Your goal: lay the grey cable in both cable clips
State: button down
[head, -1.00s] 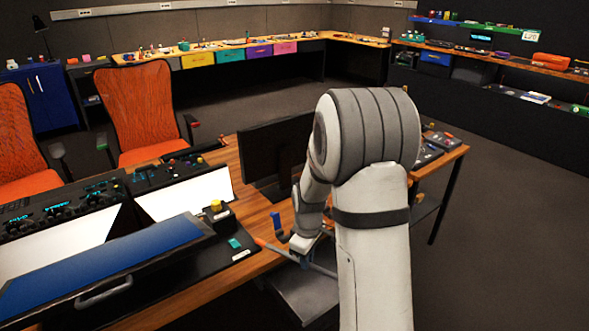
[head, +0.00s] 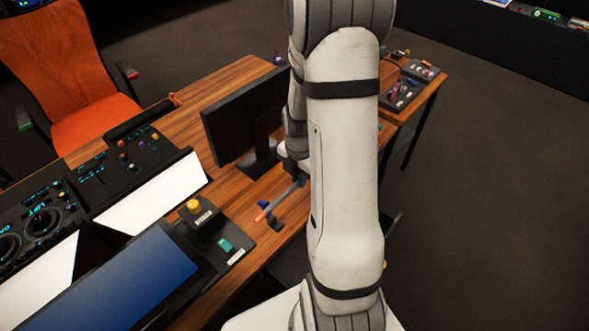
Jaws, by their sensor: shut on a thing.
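The grey cable (head: 285,196) has an orange end (head: 259,217) at the table's front edge. It runs up and right from there until my arm hides it. A blue clip (head: 275,225) stands by the orange end, with blue parts on both sides of the cable. I cannot tell whether the cable is seated in it. My gripper (head: 301,180) is shut on the cable, right of this clip, and is mostly hidden behind my arm. I cannot make out a second clip.
A black monitor (head: 238,125) stands just left of my gripper. A box with a yellow button (head: 194,206) and a tilted blue screen (head: 140,272) are at left. Small control boxes (head: 403,92) lie at the far right of the table. Open floor is on the right.

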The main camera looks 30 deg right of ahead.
dwell(0.3)
jog(key=shift+f+b, duration=4.2)
jog(key=shift+f, duration=0.65)
jog(key=c, duration=1.4)
grip_release()
jog(key=shift+o, duration=0.2)
jog(key=shift+r, duration=0.15)
notch_tip(320, 180, up, 8)
jog(key=shift+f, duration=0.2)
